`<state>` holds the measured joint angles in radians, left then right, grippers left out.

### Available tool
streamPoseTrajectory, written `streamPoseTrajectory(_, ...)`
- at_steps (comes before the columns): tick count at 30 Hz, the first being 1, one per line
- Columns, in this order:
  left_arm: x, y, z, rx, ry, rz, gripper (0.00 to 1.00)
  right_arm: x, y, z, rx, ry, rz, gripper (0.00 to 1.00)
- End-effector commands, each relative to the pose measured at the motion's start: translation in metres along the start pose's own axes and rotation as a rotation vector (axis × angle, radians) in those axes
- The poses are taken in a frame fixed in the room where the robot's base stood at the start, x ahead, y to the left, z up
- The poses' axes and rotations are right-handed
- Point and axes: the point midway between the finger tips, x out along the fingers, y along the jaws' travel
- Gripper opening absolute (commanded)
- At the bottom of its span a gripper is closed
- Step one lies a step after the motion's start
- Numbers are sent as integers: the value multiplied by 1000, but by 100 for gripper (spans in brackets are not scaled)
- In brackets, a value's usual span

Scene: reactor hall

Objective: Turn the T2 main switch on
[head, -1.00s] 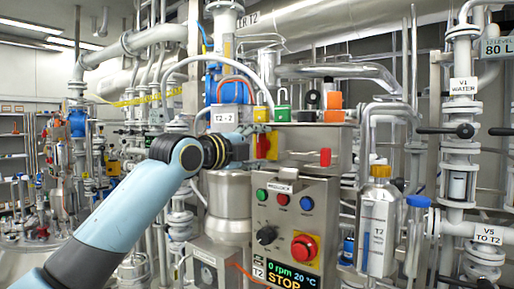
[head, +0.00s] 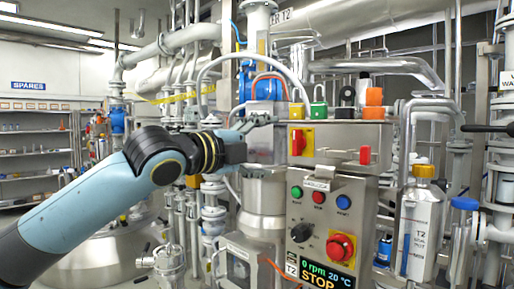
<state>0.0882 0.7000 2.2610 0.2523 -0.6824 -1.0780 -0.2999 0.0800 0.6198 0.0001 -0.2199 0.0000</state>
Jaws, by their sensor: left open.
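The T2 control box carries a switch with a red handle on a yellow plate (head: 301,142), at the left of its upper front face. I take this to be the main switch. The handle looks roughly upright; no on or off marking is readable. My left gripper (head: 266,142) is open and empty just left of the switch, pointing right towards it. A small gap shows between them in the picture; the depth is unclear. The display (head: 325,275) below reads 0 rpm, 20 °C and STOP. My right gripper is not in view.
Yellow, green, black and orange padlocks (head: 319,112) stand on the box top. A red tag or lock (head: 365,155) is right of the switch. A T2 bottle (head: 419,225) stands right.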

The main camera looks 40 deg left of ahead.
Motion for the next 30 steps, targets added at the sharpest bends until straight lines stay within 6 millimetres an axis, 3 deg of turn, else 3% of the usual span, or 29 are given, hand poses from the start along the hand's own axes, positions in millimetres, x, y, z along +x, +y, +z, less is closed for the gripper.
streamPoseTrajectory(7,-19,0,-1,1,4,1,83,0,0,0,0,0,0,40)
streamPoseTrajectory(25,-20,0,-1,-4,3,1,83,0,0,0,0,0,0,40)
streamPoseTrajectory(28,-24,16,-2,-57,-14,36,83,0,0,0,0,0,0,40)
streamPoseTrajectory(30,-30,44,-4,-151,-50,103,83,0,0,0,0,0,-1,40)
